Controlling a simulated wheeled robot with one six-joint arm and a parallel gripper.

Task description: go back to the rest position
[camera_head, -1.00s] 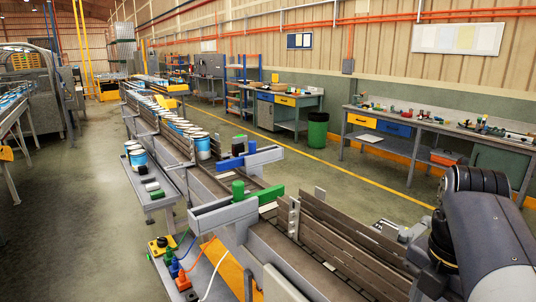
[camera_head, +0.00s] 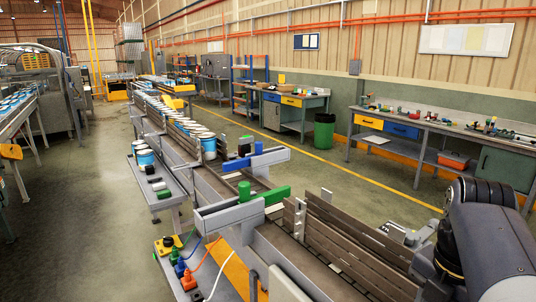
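My arm shows at the right edge, folded, with a dark ribbed joint and a grey link. A grey part (camera_head: 405,234) beside it, low over the far side of the conveyor, looks like my gripper; its fingers are too small and partly hidden to tell open from shut. No held object can be made out. The roller conveyor (camera_head: 340,235) with brown slatted side boards runs from the lower middle towards the back left. White-lidded blue cans (camera_head: 208,146) stand in a row along it, well away from my arm.
A low shelf with coloured plugs and cables (camera_head: 183,266) is at the lower left. Workbenches (camera_head: 425,149) and a green bin (camera_head: 324,131) line the right wall. The floor at left is clear.

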